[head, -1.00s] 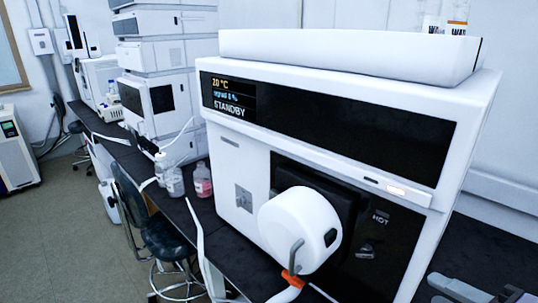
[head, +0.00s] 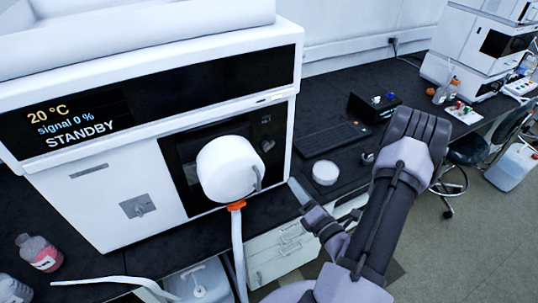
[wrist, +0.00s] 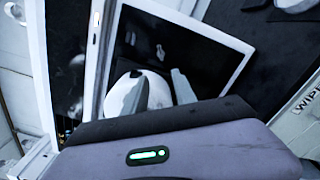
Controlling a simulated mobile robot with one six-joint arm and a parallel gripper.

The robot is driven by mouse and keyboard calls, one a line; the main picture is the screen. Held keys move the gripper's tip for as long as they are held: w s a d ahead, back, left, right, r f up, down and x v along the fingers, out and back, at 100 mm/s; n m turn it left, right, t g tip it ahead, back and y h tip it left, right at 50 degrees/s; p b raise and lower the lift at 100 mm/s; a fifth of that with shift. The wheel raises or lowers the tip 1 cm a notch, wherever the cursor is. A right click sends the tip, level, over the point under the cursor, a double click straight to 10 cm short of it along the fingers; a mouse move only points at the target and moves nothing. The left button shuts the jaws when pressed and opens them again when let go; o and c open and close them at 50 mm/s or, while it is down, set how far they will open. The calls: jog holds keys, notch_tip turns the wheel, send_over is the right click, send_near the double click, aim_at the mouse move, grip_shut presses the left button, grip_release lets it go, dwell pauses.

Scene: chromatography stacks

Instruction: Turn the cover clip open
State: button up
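The cover clip (head: 257,178) is a thin grey bent lever on the right side of the round white cover (head: 224,166), on the instrument's front. In the head view it stands roughly upright against the cover. My gripper (head: 299,192) is low and to the right of the cover, apart from the clip. In the wrist view my gripper (wrist: 160,88) shows two grey fingers spread apart with nothing held. The white cover (wrist: 153,84) appears beyond and between them. I cannot make out the clip in the wrist view.
The white instrument (head: 75,200) has a STANDBY display. An orange collar (head: 236,205) and white tube hang below the cover. A white round dish (head: 325,172), keyboard (head: 332,139) and black box (head: 375,107) are on the dark bench to the right. Bottles (head: 40,252) stand left.

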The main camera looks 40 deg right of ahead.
aim_at(269, 148)
jog(key=x, duration=1.7)
jog(key=shift+w+d+p, duration=0.15)
jog(key=shift+w+p, duration=0.1)
jog(key=shift+p, duration=0.05)
jog(key=shift+c, duration=0.2)
grip_shut()
